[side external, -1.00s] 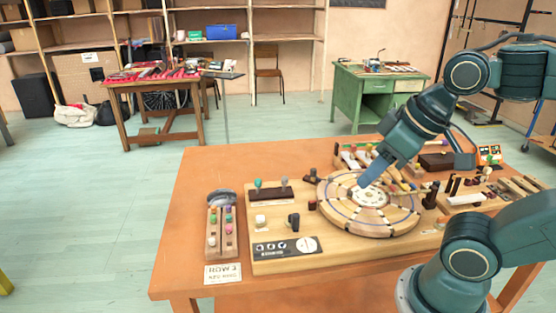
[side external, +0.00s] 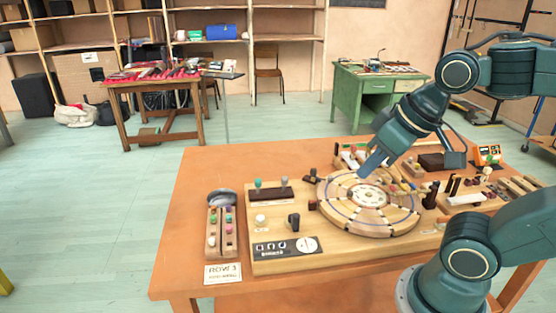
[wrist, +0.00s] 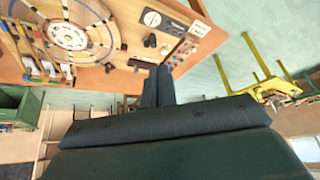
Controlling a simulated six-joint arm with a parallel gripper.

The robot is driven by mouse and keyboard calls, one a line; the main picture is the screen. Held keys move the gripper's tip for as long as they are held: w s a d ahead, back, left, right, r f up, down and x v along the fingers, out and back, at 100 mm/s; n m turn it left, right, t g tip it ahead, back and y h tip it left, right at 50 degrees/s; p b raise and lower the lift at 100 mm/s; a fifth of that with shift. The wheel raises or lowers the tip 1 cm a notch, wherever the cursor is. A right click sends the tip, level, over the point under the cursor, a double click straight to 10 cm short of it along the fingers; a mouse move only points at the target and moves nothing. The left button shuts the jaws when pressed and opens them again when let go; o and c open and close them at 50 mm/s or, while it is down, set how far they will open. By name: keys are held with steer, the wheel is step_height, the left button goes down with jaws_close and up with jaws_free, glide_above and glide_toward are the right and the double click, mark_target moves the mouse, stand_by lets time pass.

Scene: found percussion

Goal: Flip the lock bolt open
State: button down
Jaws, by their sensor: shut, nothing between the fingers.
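My gripper (side external: 363,171) is shut and empty, above the far left part of the round wooden disc (side external: 385,222) in the side view. In the wrist view its fingers (wrist: 158,72) are together, near the table edge. I cannot tell for certain which part is the lock bolt. Small dark fittings stand on the wooden board (side external: 340,258): a dark upright piece (side external: 311,176) at the far edge, a small dark block (side external: 312,204) left of the disc, and a dark knob (side external: 294,221) nearer the front. My gripper touches none of these.
Two levers (side external: 258,184) on a dark base, a white button (side external: 261,221) and a black label plate (side external: 287,248) are on the board's left. A slider box (side external: 221,240) and card (side external: 222,273) lie farther left. Dark posts crowd the right. The table's left side (side external: 190,205) is clear.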

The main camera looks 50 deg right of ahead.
steer(key=w+d+f+m+h, duration=0.3)
steer(key=w+d+f+m, duration=0.2)
steer(key=w+d+m, duration=0.65)
steer(key=w+d+f+m+h, duration=0.2)
steer(key=w+d+f+m, duration=0.4)
steer(key=d+f, duration=0.4)
steer(key=shift+w+m+g, duration=0.35)
steer(key=shift+w+g, duration=0.05)
steer(key=shift+w, duration=0.1)
steer(key=shift+d+f, duration=0.1)
steer(key=shift+f, duration=0.05)
steer(key=shift+x, duration=4.85)
steer(key=shift+d, duration=0.2)
